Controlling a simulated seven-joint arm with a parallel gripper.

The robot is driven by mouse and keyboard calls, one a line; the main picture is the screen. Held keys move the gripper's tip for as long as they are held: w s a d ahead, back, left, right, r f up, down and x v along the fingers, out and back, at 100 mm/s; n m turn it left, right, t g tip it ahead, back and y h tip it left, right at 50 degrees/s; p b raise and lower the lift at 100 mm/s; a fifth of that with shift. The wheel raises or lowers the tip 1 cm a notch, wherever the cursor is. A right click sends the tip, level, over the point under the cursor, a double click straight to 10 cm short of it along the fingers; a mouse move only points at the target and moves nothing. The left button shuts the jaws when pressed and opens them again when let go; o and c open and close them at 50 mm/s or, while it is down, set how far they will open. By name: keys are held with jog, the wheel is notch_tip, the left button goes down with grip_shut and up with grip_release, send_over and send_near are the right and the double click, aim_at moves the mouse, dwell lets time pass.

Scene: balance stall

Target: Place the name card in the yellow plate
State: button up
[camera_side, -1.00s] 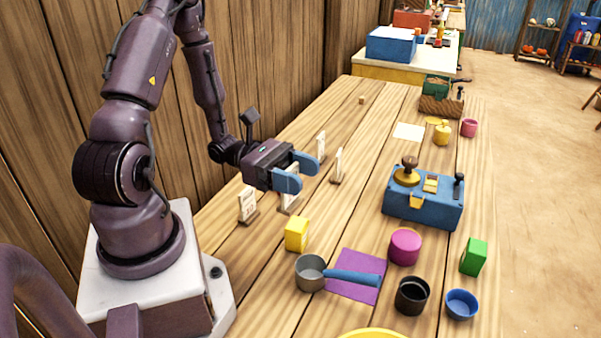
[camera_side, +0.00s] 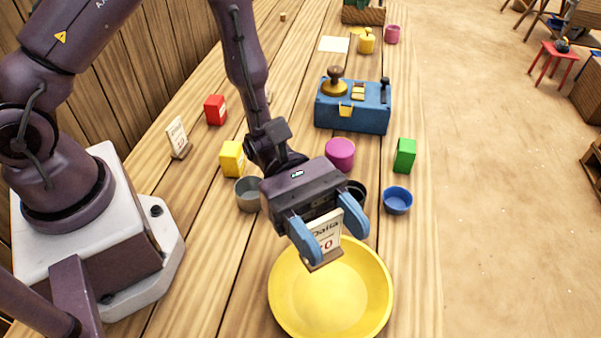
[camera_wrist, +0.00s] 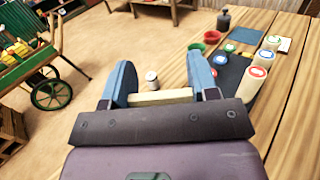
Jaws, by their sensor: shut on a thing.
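The name card (camera_side: 327,230) is white with dark lettering and a red mark, on a small wooden foot. My gripper (camera_side: 334,240) is shut on it, with a blue finger on each side. The card is roughly upright and in front of the far part of the yellow plate (camera_side: 290,300). I cannot tell whether its foot touches the plate. The plate is round, wide and otherwise empty. In the wrist view the card's pale edge (camera_wrist: 160,97) shows between my fingers (camera_wrist: 160,88); the plate is not visible there.
Another name card (camera_side: 177,135) stands farther back at left. A grey pot (camera_side: 248,194), yellow block (camera_side: 231,158), black cup (camera_side: 360,190), magenta tub (camera_side: 340,153), blue bowl (camera_side: 398,200) and green block (camera_side: 405,155) stand behind the plate. A blue box (camera_side: 350,112) is beyond.

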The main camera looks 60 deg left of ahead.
aim_at(335, 237)
jog(key=shift+w+d+n+t, duration=0.3)
jog(key=shift+w+d+t, duration=0.1)
jog(key=shift+w+d, duration=0.3)
jog(key=shift+w+f, duration=0.15)
jog(key=shift+f, duration=5.45)
jog(key=o, duration=1.3)
notch_tip(335, 237, up, 7)
jog(key=shift+r, duration=0.1)
